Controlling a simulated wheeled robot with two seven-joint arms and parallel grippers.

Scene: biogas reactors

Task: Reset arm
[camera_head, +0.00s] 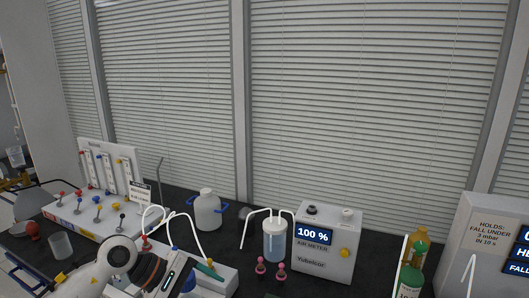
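My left arm comes in at the lower left, with white links and a dark wrist section. The dark end near my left gripper (172,281) is at the bottom edge, in front of a white box with tubes. Its fingers are not clearly visible, so I cannot tell whether it is open or shut, or whether it holds anything. My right arm and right gripper are not in view.
On the dark bench stand a valve panel (110,178), a white bottle with blue handles (207,210), a clear vessel with tubes (275,242), a gas meter reading 100 % (326,245), green-and-yellow cylinders (412,275) and a display box (490,232). Blinds hang behind.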

